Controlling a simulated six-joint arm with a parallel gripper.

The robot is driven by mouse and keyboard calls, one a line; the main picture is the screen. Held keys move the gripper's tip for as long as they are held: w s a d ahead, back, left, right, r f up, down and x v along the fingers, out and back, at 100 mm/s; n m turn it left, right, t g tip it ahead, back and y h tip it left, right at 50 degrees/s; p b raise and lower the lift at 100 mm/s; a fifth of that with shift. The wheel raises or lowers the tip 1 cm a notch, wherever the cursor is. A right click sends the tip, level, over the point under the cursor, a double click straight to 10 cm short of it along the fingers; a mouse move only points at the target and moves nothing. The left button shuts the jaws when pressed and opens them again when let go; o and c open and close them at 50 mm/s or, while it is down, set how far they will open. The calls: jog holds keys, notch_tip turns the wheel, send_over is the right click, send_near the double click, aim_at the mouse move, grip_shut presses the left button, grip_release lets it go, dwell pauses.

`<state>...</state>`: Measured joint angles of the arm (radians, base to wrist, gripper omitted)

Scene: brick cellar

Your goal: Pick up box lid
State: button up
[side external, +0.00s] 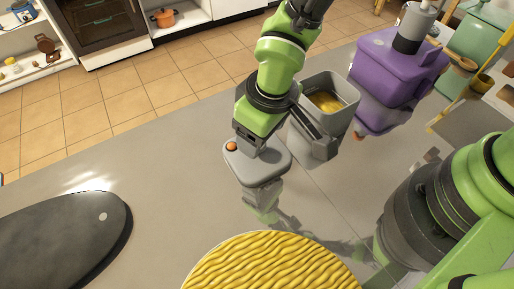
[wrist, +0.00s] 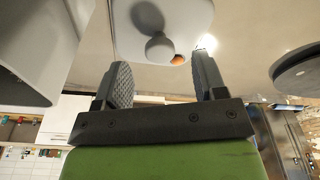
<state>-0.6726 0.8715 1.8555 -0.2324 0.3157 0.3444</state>
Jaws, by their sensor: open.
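The box lid (side external: 262,171) is a light grey rounded slab with a knob on top, lying on the grey counter near the middle of the side view. It shows at the top of the wrist view (wrist: 190,15), with its round knob (wrist: 160,48) facing me. My gripper (side external: 260,143) is directly over the lid. Its fingers (wrist: 163,70) are spread, one on each side of the knob in the wrist view, with nothing clamped. An open grey box (side external: 334,141) with yellow contents stands just right of my gripper.
A small orange ball (side external: 231,146) is at the lid's left edge. A purple box (side external: 385,85) stands behind right. A dark oval board (side external: 60,240) lies at left, and a yellow ridged round thing (side external: 270,265) in front. Counter between board and lid is clear.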

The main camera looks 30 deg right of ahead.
jog(key=f, duration=0.3)
jog(key=shift+w+a+f, duration=0.15)
jog(key=shift+w+f, duration=0.15)
jog(key=shift+w, duration=0.05)
jog(key=c, duration=1)
